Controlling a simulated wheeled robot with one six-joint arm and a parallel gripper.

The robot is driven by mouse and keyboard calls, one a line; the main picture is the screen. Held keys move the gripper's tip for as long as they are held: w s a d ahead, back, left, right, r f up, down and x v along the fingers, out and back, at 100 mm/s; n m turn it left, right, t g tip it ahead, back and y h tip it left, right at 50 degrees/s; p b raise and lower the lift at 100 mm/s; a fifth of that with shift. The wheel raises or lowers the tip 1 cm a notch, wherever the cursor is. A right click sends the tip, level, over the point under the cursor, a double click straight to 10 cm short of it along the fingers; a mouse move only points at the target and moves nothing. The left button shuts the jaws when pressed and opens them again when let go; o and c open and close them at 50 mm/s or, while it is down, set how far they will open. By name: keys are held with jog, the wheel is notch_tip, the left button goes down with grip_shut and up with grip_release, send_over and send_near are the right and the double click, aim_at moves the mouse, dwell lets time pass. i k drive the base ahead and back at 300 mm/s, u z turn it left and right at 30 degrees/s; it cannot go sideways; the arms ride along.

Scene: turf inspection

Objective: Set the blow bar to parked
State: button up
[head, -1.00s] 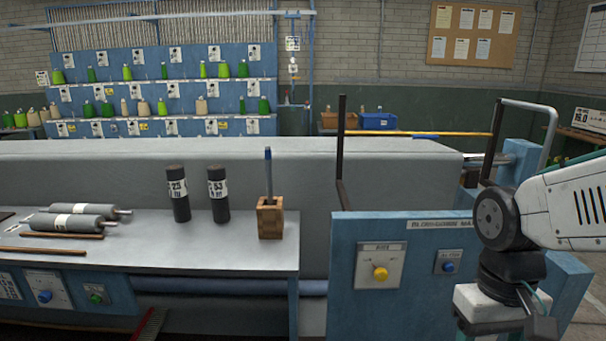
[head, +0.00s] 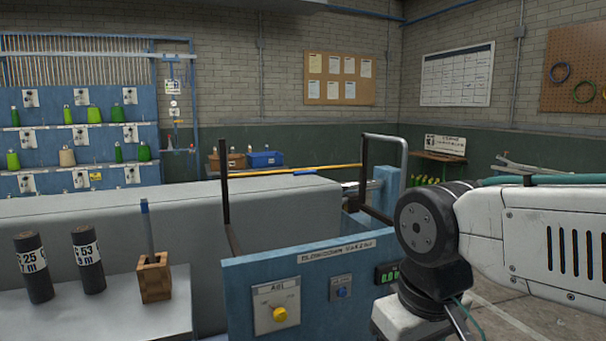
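A blue cabinet (head: 240,275) stands in the lower middle of the head view, with a label strip (head: 336,250) that seems to begin "BLOWDOWN". Its sloped front carries a light plate (head: 262,302) with a yellow knob (head: 280,314); the plate's lettering and the knob's setting are too small to read. A small blue button (head: 342,292) and a dark display with green digits (head: 388,274) sit to its right. Behind, a dark upright frame (head: 224,185) and a yellow rod (head: 290,171) show; I cannot tell which part is the blow bar. My gripper is out of view.
A grey table (head: 120,315) at left holds two dark cylinders (head: 33,268) (head: 89,260) and a wooden block (head: 153,280) with a blue-tipped tool. A long grey bed (head: 110,225) lies behind. Open floor (head: 500,300) shows at right, partly behind my arm.

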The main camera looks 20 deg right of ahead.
aim_at(303, 172)
jog(key=u, duration=0.1)
jog(key=i, duration=0.6)
jog(key=z, duration=2.7)
jog(key=i, duration=0.8)
jog(key=u, duration=2.5)
